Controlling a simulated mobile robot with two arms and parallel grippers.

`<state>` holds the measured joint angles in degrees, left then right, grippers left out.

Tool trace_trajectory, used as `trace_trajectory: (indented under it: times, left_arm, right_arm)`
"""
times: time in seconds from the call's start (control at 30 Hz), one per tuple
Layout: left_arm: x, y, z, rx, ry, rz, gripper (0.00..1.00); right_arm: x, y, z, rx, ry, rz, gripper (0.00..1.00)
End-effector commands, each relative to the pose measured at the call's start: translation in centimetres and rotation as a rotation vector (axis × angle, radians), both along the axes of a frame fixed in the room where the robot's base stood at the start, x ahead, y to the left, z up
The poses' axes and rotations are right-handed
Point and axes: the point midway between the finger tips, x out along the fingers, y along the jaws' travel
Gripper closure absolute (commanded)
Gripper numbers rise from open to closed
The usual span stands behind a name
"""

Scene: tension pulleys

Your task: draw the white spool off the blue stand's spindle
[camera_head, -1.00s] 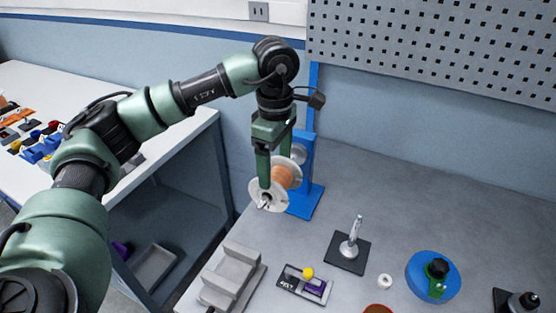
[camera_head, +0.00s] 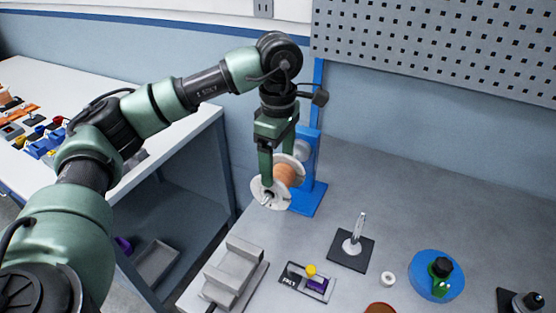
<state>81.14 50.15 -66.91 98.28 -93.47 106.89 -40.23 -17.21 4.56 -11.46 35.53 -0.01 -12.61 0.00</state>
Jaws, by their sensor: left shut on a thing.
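The white spool (camera_head: 271,193) carries a copper-coloured winding (camera_head: 287,175) and stands in front of the blue stand (camera_head: 309,200) at the table's back left. Its axis points toward the front left, with a metallic tip showing at the near flange's centre. My left gripper (camera_head: 279,175) reaches down from above and is shut on the spool, its fingers near the winding between the flanges. The spool hides much of the stand's spindle, so I cannot tell how much of it is still inside the spool. My right gripper is not in view.
A grey block fixture (camera_head: 234,272), a small dark plate with yellow and purple parts (camera_head: 308,284), an upright metal post on a black base (camera_head: 352,249), a white ring (camera_head: 388,279) and a blue disc (camera_head: 434,276) stand in front. The table's back right is clear.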

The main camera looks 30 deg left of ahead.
Motion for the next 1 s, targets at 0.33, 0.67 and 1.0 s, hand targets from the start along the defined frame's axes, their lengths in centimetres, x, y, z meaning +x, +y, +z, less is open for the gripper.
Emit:
trace_trajectory:
  times: [0.33,0.67,1.0]
  left_arm:
    - [-1.3,-0.1,0.0,-0.002,-0.001,-0.001,0.84]
    - [-2.9,-0.2,0.0,-0.001,-0.002,-0.001,0.84]
    - [-3.5,-0.2,0.1,-0.001,-0.001,0.0,0.84]
  right_arm:
    - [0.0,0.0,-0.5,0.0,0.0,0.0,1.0]
    - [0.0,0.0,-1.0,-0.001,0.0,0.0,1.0]
    - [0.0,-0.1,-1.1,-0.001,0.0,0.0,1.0]
